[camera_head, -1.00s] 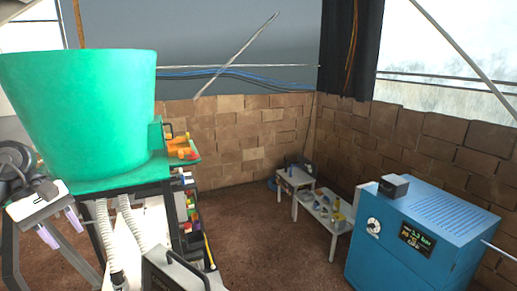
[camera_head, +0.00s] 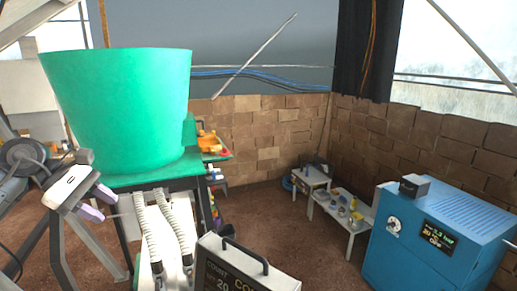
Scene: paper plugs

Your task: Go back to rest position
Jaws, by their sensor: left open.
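My left gripper (camera_head: 98,204) is at the left of the head view, in front of the legs of the green-topped stand. Its two purple-tipped fingers are apart, and nothing shows between them. Its arm comes in from the left edge. A large green tub (camera_head: 120,110) is above and behind it, on the stand. My right gripper is not in view.
A box with a black handle and a counter display (camera_head: 245,270) is at bottom centre. A blue machine (camera_head: 430,240) is at right. Low white tables (camera_head: 345,212) hold small items. Brown floor between is clear.

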